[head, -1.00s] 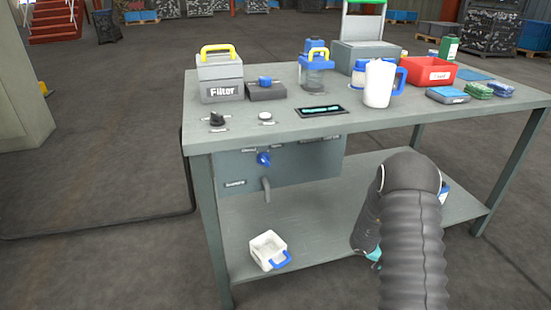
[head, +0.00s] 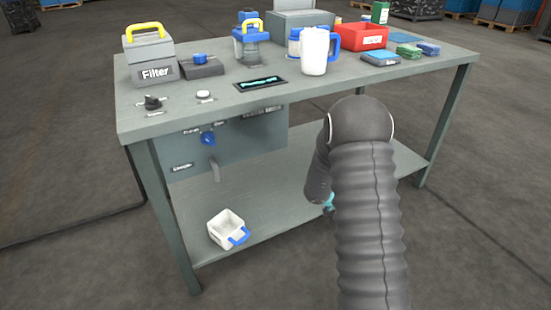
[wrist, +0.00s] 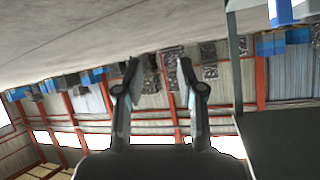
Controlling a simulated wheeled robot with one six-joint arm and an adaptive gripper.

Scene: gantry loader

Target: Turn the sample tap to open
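The sample tap (head: 208,138) is a blue knob on the grey panel (head: 260,140) under the table's front edge. Small labels sit above it, too small to read surely, and a grey spout (head: 214,168) hangs below it. My gripper (wrist: 158,65) shows in the wrist view with its two fingers apart and nothing between them. In the head view my arm hides most of it; only a teal bit shows, right of the tap and apart from it. The tap is not in the wrist view.
A white container with a blue handle (head: 226,229) stands on the lower shelf (head: 270,205) below the spout. A black knob (head: 153,103), white button (head: 204,95), display (head: 260,84), filter box (head: 152,58) and white jug (head: 315,52) are on the tabletop. Floor in front is clear.

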